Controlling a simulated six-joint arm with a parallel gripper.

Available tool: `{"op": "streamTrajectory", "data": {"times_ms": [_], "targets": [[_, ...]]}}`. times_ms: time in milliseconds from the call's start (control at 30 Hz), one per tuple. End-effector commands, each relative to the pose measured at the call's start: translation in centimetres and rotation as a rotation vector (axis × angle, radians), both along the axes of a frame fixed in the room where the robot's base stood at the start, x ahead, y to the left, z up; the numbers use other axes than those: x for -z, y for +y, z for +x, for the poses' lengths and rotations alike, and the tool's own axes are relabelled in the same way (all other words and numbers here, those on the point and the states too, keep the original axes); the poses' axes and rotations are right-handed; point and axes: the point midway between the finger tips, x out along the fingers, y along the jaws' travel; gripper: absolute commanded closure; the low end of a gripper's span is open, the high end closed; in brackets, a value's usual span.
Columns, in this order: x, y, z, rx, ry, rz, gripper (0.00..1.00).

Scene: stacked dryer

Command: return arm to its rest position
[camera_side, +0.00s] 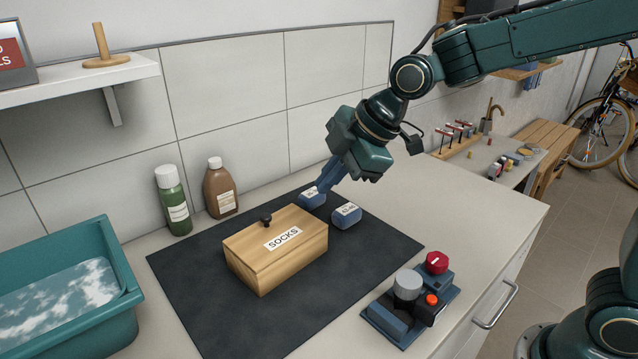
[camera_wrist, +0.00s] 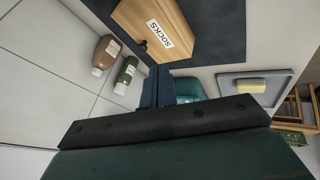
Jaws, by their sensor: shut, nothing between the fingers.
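My gripper (camera_side: 324,186) is shut and empty, pointing down and left above the back of the dark mat. It also shows in the wrist view (camera_wrist: 158,72), its blue fingers together. A blue labelled bundle (camera_side: 311,201) is just below the fingertips in the side view; I cannot tell whether they touch. A second blue labelled bundle (camera_side: 346,215) lies to its right. The wooden box (camera_side: 272,250) marked SOCKS stands on the mat with its lid on. The box also shows in the wrist view (camera_wrist: 186,24).
A green bottle (camera_side: 174,201) and a brown bottle (camera_side: 220,188) stand by the wall. A teal basin (camera_side: 128,333) of water is at left. A control unit with knobs (camera_side: 410,300) is front right. The dark mat (camera_side: 205,315) is clear in front of the box.

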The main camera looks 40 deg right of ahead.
Motion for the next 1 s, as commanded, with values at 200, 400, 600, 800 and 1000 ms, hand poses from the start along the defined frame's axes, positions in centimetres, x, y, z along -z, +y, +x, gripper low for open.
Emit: {"op": "streamTrajectory", "data": {"times_ms": [200, 400, 600, 800, 1000], "targets": [[-2.0, -3.2, -3.8, 0.198, 0.042, 0.045, 1.00], [-3.3, -6.4, -8.3, 0.428, 0.087, 0.104, 1.00], [-3.7, -9.1, -13.0, 0.659, 0.125, 0.172, 1.00], [-3.4, -11.3, -17.8, 0.892, 0.157, 0.248, 1.00], [-2.6, -12.8, -21.6, 1.087, 0.179, 0.318, 1.00]]}}
